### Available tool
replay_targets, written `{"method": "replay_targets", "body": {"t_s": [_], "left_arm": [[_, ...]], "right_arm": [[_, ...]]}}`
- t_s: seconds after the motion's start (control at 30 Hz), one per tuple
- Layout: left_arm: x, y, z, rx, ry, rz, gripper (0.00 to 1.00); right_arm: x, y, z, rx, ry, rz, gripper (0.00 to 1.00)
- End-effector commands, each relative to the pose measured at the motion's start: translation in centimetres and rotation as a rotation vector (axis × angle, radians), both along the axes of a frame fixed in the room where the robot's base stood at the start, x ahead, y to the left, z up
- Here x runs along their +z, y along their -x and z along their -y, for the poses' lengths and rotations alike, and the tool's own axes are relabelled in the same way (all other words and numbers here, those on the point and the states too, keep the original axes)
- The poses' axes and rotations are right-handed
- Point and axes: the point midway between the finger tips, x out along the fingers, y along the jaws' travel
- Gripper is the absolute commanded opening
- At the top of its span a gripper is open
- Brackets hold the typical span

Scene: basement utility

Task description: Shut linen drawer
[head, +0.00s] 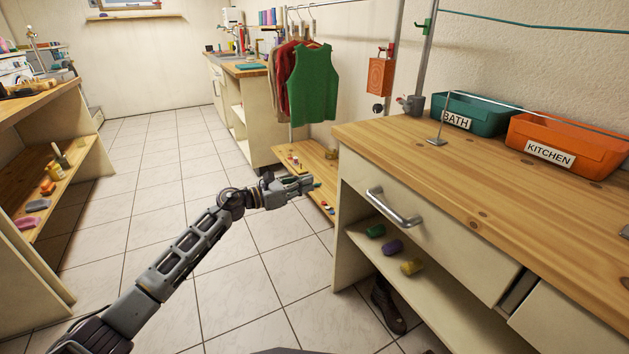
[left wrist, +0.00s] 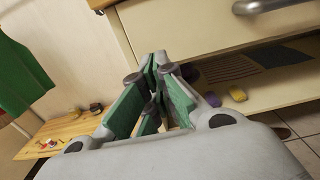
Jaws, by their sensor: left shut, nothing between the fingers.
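A cream drawer front (head: 440,235) with a metal bar handle (head: 395,208) sits under the wooden worktop at the right. No label shows on it, and a dark gap shows at its right end. I cannot tell how far it stands out. My left gripper (head: 312,183) is shut and empty, left of the drawer front and apart from the handle. In the left wrist view the shut fingers (left wrist: 158,62) point toward the left part of the drawer front (left wrist: 185,25), and the handle (left wrist: 268,5) is at the top right. My right gripper is out of view.
Green BATH bin (head: 470,113) and orange KITCHEN bin (head: 565,143) stand on the worktop (head: 420,155). A second cream front (head: 570,320) is at lower right. An open shelf (head: 430,285) with small coloured items lies under the drawer. The tiled floor (head: 165,165) is clear.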

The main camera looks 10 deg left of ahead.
Motion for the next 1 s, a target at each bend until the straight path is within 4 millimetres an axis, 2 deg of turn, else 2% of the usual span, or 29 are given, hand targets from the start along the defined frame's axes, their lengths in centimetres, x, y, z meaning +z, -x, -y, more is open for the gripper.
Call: {"method": "replay_targets", "body": {"t_s": [0.23, 0.67, 0.87, 1.0], "left_arm": [[0.0, 0.7, -1.0, -0.001, -0.001, 0.000, 0.00], [0.0, 0.8, -1.0, 0.002, 0.007, -0.003, 0.00], [0.4, 1.1, -0.5, 0.034, 0.094, -0.038, 0.00], [0.8, 1.5, -0.3, 0.086, 0.229, -0.097, 0.00]], "right_arm": [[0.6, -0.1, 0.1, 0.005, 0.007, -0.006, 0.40], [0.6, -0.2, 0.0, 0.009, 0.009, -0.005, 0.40], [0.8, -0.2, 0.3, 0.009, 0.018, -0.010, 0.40], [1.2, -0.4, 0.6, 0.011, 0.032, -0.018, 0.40]]}}
